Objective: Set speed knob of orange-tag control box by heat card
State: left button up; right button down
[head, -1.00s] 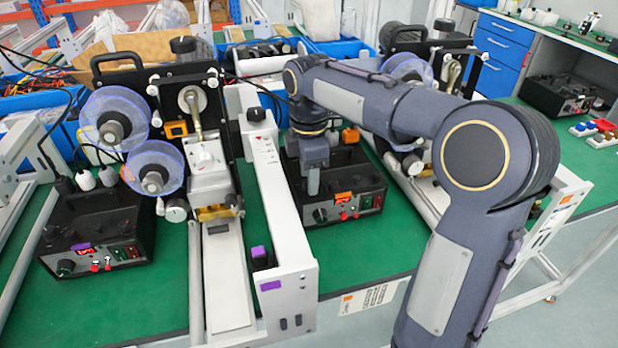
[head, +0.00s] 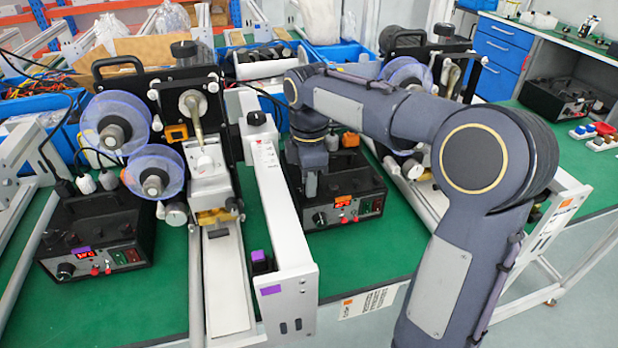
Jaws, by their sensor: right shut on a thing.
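The orange-tag control box (head: 362,188) is black and stands on the green bench right of the white rail. Its front has an orange tag (head: 343,201), a small red display (head: 342,216) too small to read, and a black speed knob (head: 319,219) at the left end. My right gripper (head: 312,194) points down at this knob corner and is shut on the speed knob; its fingertips are hard to make out. A white printed heat card (head: 372,301) with an orange mark is on the bench's front edge, its text unreadable. My left gripper is out of view.
A similar purple-tag control box (head: 95,235) stands at the left. A coder machine with clear blue reels (head: 115,122) and a white rail (head: 277,205) stand between the boxes. Another coder is behind my right arm. Green bench is clear in front of the orange-tag box.

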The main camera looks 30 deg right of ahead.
jog(key=shift+r+m+p, duration=0.1)
jog(key=shift+m+p, duration=0.75)
jog(key=shift+m, duration=0.35)
jog(key=shift+m+p, duration=0.75)
jog(key=shift+m, duration=0.65)
jog(key=c, duration=1.2)
grip_release()
notch_tip(320, 180, up, 8)
jog(key=shift+f+p, duration=0.2)
jog(key=shift+p, duration=0.35)
